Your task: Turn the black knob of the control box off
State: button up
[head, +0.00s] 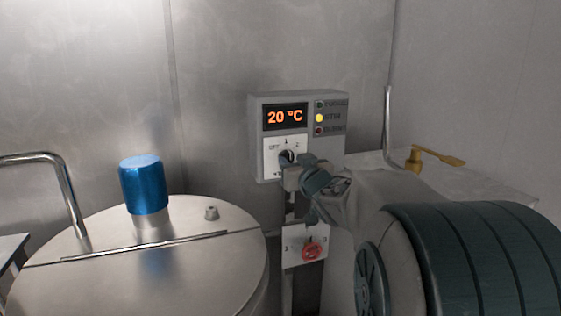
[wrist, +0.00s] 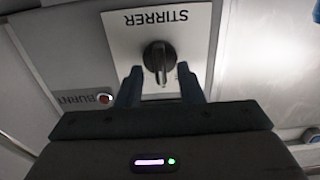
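The grey control box (head: 255,135) is on the back wall in the head view, with an orange "20 °C" display (head: 285,116). Its black knob (head: 286,157) sits on a white plate below the display, partly hidden by my gripper. In the wrist view the knob (wrist: 158,58) is on a white plate marked "STIRRER", seen upside down, with its ridge roughly vertical in the picture. My gripper (wrist: 160,84) is open, one finger to each side of the knob's lower part, with gaps showing. I cannot tell how deep the fingers reach.
A yellow lamp (head: 319,118) is lit on the box. A red knob (head: 312,251) on a lower plate is below my gripper. A steel vessel lid (head: 215,262) with a blue cap (head: 146,186) is at left. A yellow-handled valve (head: 437,157) is at right.

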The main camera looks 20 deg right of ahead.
jog(key=shift+w, duration=0.4)
jog(key=shift+c, duration=0.3)
grip_shut()
jog(key=shift+f, duration=0.1)
jog(key=n+b, duration=0.3)
jog(key=shift+f+n, duration=0.15)
jog(key=shift+n, duration=0.15)
jog(key=n+b, duration=0.3)
jog(key=n, duration=0.2)
jog(key=shift+a+b, duration=0.15)
jog(key=shift+b, duration=0.2)
jog(key=shift+n, duration=0.3)
